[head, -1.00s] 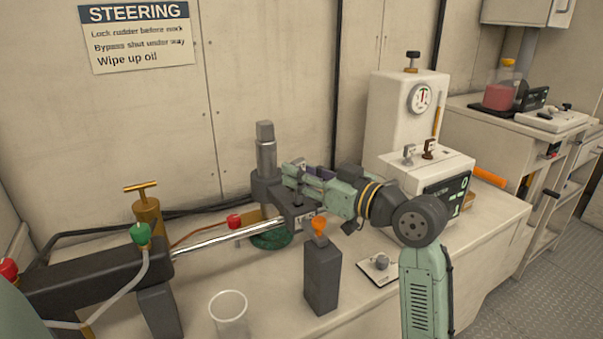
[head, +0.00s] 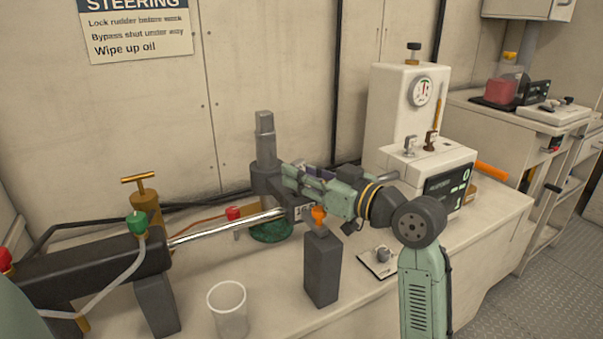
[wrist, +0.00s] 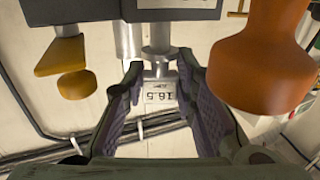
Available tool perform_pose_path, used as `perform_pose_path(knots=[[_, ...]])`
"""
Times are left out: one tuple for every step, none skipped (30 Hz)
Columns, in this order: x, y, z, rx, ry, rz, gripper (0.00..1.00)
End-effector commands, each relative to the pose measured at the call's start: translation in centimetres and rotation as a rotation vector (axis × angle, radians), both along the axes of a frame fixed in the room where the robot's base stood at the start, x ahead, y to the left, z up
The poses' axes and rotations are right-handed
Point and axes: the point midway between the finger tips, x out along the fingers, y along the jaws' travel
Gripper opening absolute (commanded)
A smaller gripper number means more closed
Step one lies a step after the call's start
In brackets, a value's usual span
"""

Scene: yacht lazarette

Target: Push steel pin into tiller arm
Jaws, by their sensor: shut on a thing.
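The dark grey tiller arm (head: 296,213) projects from the upright steel rudder post (head: 265,150), at the centre of the head view. A polished rod (head: 225,228) reaches toward it from the left. My gripper (head: 290,186) is low over the tiller arm and hides much of it. In the wrist view, my gripper (wrist: 162,75) is shut on a collared steel part, apparently the steel pin (wrist: 158,56), between the fingertips. Dark metal lies just beyond the pin. A white label with digits (wrist: 160,92) shows between the fingers. I cannot tell how deep the pin sits.
A dark grey block (head: 322,268) with an orange top (head: 319,215) stands close in front of my gripper; its orange looms right in the wrist view. A clear cup (head: 228,308) stands on the bench's front. A white instrument box (head: 425,165) is to the right.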

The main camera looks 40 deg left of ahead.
Motion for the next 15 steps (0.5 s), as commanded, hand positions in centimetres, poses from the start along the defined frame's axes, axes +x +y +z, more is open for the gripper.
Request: perform_pose_path(knots=[[0.0,0.0,-0.2,0.001,0.000,0.000,0.00],[0.0,0.0,-0.3,0.001,0.000,0.000,0.00],[0.0,0.0,-0.4,0.001,0.000,0.000,0.00],[0.0,0.0,-0.5,0.001,0.000,0.000,0.00],[0.0,0.0,-0.5,0.001,0.000,0.000,0.00],[0.0,0.0,-0.6,0.001,0.000,0.000,0.00],[0.0,0.0,-0.7,0.001,0.000,0.000,0.00],[0.0,0.0,-0.8,0.001,0.000,0.000,0.00],[0.0,0.0,-0.9,0.001,0.000,0.000,0.00],[0.0,0.0,-1.0,0.001,0.000,0.000,0.00],[0.0,0.0,-1.0,0.001,0.000,0.000,0.00],[0.0,0.0,-1.1,0.001,0.000,0.000,0.00],[0.0,0.0,-1.2,0.001,0.000,0.000,0.00],[0.0,0.0,-1.3,0.001,0.000,0.000,0.00],[0.0,0.0,-1.4,0.001,0.000,0.000,0.00]])
